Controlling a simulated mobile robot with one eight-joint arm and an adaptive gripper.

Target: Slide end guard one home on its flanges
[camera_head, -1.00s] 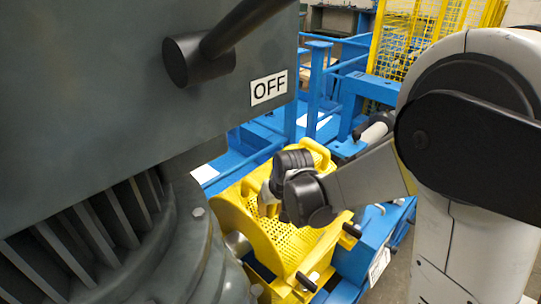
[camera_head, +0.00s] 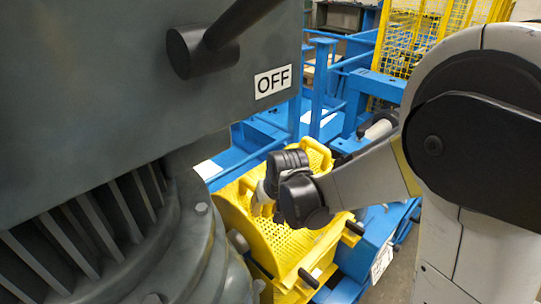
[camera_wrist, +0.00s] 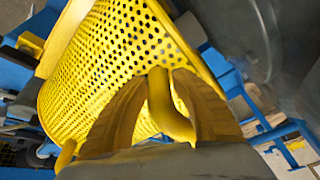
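The end guard is a yellow perforated curved cover (camera_head: 285,240) low in the middle of the head view, beside the grey machine. It fills much of the wrist view (camera_wrist: 110,55). My gripper (camera_head: 263,203) is at the guard's upper face, partly hidden by my dark wrist. In the wrist view, the two tan fingers of my gripper (camera_wrist: 165,88) stand on either side of a yellow handle (camera_wrist: 168,112) and look closed on it. The flanges cannot be made out, and I cannot tell how the guard's edges sit against them.
Blue frame rails (camera_head: 320,85) lie behind the guard. A yellow mesh fence (camera_head: 420,40) stands at the back.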

